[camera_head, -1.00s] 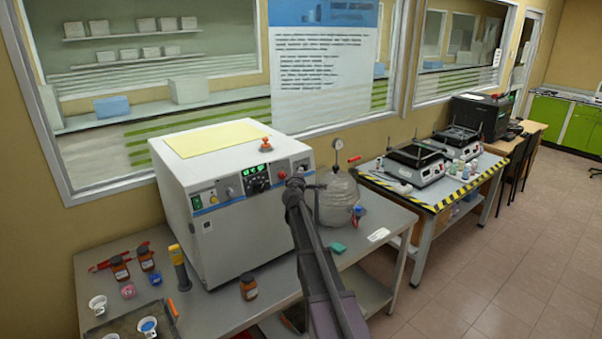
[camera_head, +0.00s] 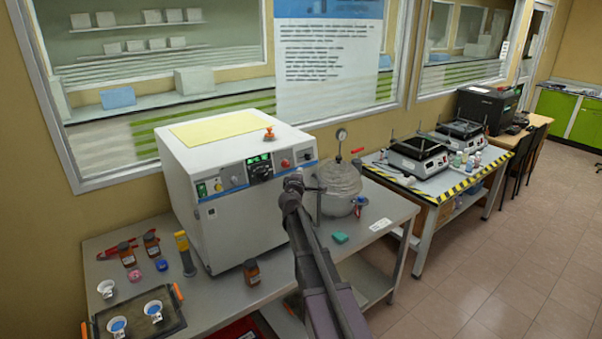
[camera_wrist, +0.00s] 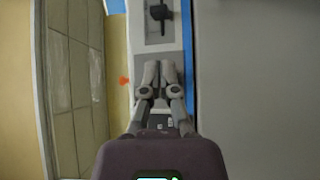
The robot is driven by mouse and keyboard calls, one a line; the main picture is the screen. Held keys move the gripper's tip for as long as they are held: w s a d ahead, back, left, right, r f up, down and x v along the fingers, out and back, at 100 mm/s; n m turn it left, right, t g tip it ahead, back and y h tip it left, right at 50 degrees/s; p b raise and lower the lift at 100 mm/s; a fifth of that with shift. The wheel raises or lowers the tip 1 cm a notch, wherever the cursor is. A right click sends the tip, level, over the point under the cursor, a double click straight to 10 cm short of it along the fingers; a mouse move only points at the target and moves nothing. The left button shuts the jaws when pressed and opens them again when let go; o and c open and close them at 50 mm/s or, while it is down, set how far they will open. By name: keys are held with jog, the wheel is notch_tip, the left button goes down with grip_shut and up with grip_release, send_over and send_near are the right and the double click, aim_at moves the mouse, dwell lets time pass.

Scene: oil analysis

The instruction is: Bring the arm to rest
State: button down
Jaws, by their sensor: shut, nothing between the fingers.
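My arm reaches from the bottom of the head view up toward the front of a white box-shaped machine. This white machine (camera_head: 235,185) has a green display and a row of knobs. My gripper (camera_wrist: 158,66) shows in the wrist view with its fingers together and nothing between them. It points along the machine's panel (camera_wrist: 158,30), where a black knob (camera_wrist: 158,12) shows ahead of the fingertips. In the head view my arm's end overlaps the right part of the machine's front. I cannot tell the gap between them.
A grey metal vessel with a gauge (camera_head: 338,188) stands just right of my arm. Brown bottles (camera_head: 251,272), small cups and a dark tray (camera_head: 172,322) lie on the bench's left. A striped-edge table (camera_head: 440,187) holds two devices farther right. The floor (camera_head: 480,260) at right is clear.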

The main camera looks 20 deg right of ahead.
jog(key=shift+s, duration=0.1)
dwell(0.3)
jog(key=s+a+f+m+g+y+b, duration=0.1)
jog(key=s+a+f+m+g, duration=0.1)
jog(key=s+f+m+g, duration=0.55)
jog(key=s+a+f+m+g, duration=0.25)
jog(key=s+f, duration=0.25)
jog(key=s, duration=0.6)
jog(key=s+a+f+m+g+y, duration=0.1)
jog(key=s+a+f+g+y, duration=0.1)
jog(key=s+a+f+y, duration=0.2)
jog(key=s+a+f+m+g+y, duration=0.1)
jog(key=s+a+f+g+y, duration=0.2)
jog(key=s+a, duration=0.8)
jog(key=s+f+y+b, duration=0.1)
jog(key=s, duration=0.2)
jog(key=shift+s+a+g, duration=0.2)
jog(key=shift+g, duration=0.1)
dwell(3.6)
